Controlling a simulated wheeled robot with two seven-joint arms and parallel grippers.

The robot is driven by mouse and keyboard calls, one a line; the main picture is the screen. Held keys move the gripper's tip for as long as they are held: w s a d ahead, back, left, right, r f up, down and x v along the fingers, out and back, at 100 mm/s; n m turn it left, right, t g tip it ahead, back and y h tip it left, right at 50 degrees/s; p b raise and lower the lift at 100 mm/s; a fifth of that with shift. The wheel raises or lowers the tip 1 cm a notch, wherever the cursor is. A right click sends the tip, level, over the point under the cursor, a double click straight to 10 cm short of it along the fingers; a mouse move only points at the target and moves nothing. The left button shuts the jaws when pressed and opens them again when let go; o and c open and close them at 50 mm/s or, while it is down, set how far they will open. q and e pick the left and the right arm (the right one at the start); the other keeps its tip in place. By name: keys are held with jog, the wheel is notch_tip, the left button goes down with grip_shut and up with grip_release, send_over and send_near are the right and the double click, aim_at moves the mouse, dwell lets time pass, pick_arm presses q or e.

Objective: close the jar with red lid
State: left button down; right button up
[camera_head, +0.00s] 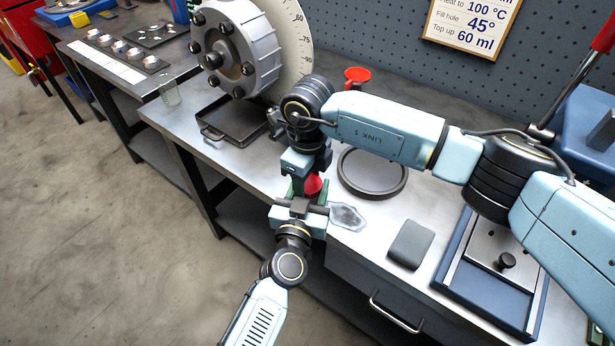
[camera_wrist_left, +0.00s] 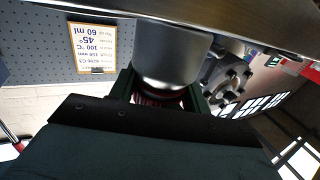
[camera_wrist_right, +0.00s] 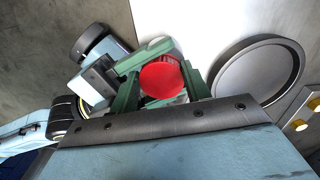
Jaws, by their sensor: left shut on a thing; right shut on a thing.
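The red lid (camera_head: 313,185) is between the green fingers of my right gripper (camera_head: 305,182), which points down at the bench's front edge. In the right wrist view the lid's round red top (camera_wrist_right: 162,80) faces the camera, with its ribbed side showing. My left gripper (camera_head: 302,208) comes from the front, just below the right one, and is shut on the jar. The left wrist view, upside down, shows the jar as a grey cylinder (camera_wrist_left: 172,62) between its fingers, with ribbed red beside the jar's end. The lid is at the jar's mouth; whether it is seated or threaded is hidden.
A black tray (camera_head: 237,125) and a large rotor (camera_head: 235,50) stand behind. A red funnel (camera_head: 357,75) is at the back.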

jog(key=shift+s+a, duration=0.25)
jog(key=shift+s, duration=0.15)
jog(key=o, duration=1)
jog(key=shift+o, duration=0.4)
jog(key=shift+w+d, duration=0.1)
jog(key=shift+w, duration=0.1)
jog(key=shift+r, duration=2.3)
jog(key=shift+c, duration=0.4)
